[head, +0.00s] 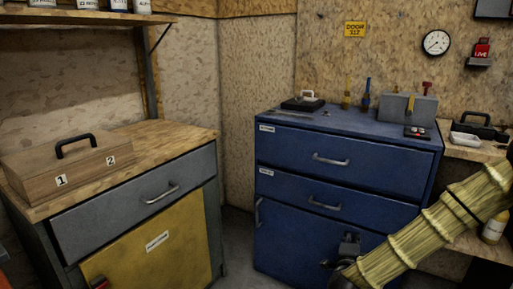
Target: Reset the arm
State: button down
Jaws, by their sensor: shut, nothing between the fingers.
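My arm, in a straw-coloured banded sleeve, reaches in from the right edge of the head view down to the bottom centre-right. At its lower end is a dark grey part, my gripper (343,255), in front of the blue cabinet's (288,222) lower door. It looks shut and empty, though it is small, dark and partly hidden by the sleeve.
On the left, a wooden toolbox (92,169) marked 1 and 2 stands on a workbench (182,137) with a grey drawer and yellow door. A grey box (407,107) and tools top the blue cabinet. A bottle (494,228) stands right of my arm.

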jog(key=s+a+f+n+g+y, duration=0.2)
jog(key=s+a+f+n, duration=0.25)
jog(key=f, duration=0.35)
jog(key=s+a+f+n+g+y, duration=0.2)
jog(key=s+a+f+n+y, duration=0.1)
jog(key=s+f, duration=0.35)
jog(key=s+a+f+n+g+y, duration=0.2)
jog(key=s+a+f+n, duration=0.25)
jog(key=f, duration=0.35)
jog(key=s+f+n+g, duration=0.3)
jog(key=s, duration=0.7)
jog(key=s+d+f+n+g, duration=0.1)
jog(key=s+f+n+g, duration=0.25)
jog(key=s, duration=0.55)
jog(key=s+f+n+g, duration=0.2)
jog(key=s+f+g, duration=0.1)
jog(key=s, duration=0.7)
notch_tip(320, 180, up, 27)
jog(key=p, duration=2.8)
jog(key=shift+w+r, duration=0.2)
jog(key=shift+w, duration=0.1)
jog(key=shift+t, duration=0.25)
